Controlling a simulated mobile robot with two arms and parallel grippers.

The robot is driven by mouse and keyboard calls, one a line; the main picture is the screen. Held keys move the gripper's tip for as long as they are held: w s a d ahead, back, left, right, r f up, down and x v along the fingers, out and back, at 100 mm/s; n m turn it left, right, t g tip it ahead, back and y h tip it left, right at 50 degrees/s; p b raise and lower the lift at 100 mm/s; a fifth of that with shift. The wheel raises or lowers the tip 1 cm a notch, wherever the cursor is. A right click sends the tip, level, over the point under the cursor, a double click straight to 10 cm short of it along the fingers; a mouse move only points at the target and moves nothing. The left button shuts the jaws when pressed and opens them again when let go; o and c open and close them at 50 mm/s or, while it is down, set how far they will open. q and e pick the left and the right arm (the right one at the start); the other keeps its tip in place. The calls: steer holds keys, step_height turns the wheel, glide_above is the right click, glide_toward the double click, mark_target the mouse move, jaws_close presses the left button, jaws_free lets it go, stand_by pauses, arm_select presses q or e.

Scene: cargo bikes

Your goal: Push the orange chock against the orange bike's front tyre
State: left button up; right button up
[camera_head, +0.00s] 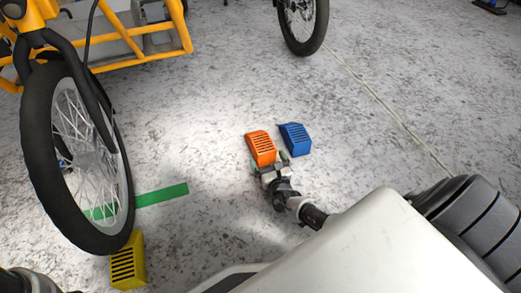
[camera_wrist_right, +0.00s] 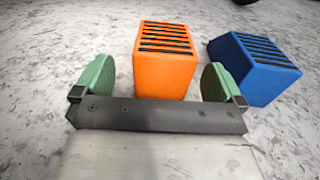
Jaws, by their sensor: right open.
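The orange chock (camera_head: 260,147) lies on the floor in the middle of the head view, ridged face up. My right gripper (camera_head: 270,163) is open at its near end. In the right wrist view, the orange chock (camera_wrist_right: 164,68) stands between and just beyond the two green finger pads of my right gripper (camera_wrist_right: 158,84); I cannot tell if they touch it. The orange bike (camera_head: 110,35) is at the upper left. Its front tyre (camera_head: 47,160) stands on the floor, left of the orange chock and well apart from it. My left gripper is not in view.
A blue chock (camera_head: 295,138) sits close to the right of the orange chock; it also shows in the wrist view (camera_wrist_right: 255,70). A yellow chock (camera_head: 128,264) is by the tyre's near side. A green floor strip (camera_head: 160,195) runs beside the tyre. Another wheel (camera_head: 303,22) stands behind.

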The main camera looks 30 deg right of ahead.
mark_target(264, 145)
steer(key=b+x, duration=0.2)
steer(key=x, duration=0.1)
steer(key=b+x, duration=0.1)
steer(key=x, duration=0.1)
steer(key=shift+s+d, duration=0.1)
steer(key=shift+d, duration=0.15)
steer(key=shift+w+d+r+b, duration=0.15)
steer(key=shift+w+b, duration=0.15)
steer(key=shift+w, duration=0.15)
steer(key=c, duration=1.1)
steer(key=shift+r, duration=0.15)
steer(key=shift+c, duration=0.8)
steer(key=shift+r, duration=0.1)
